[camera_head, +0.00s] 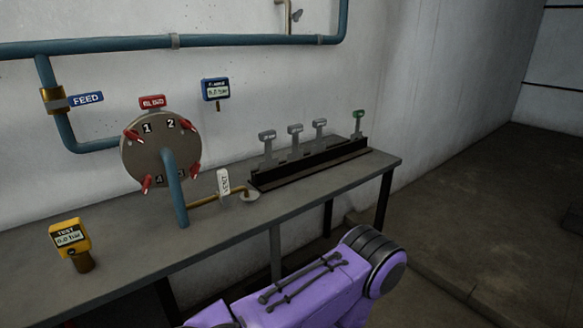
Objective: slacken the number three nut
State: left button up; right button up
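A round grey end plate (143,158) stands against the wall at the back of the bench, with numbers 1, 2, 3 and 4 on its face. Red winged nuts sit around its rim. The number three nut (195,170) is at the lower right of the plate. The blue-green pipe in front of the plate partly hides the figure 3 beside it. The number one nut (131,134) is upper left, the number two nut (188,126) upper right, and the number four nut (146,184) lower left. Neither of my grippers is in view.
A yellow TEST gauge (70,240) stands at the bench's left. A brass pipe (205,201) with a white tag runs right of the plate. A black rack (310,163) holds several tagged tools, one tag green. A purple arm part crosses the bottom. The bench front (150,258) is clear.

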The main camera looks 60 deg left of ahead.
aim_at(194, 169)
jog(key=z, duration=0.5)
jog(key=k, duration=1.05)
jog(key=u, duration=0.85)
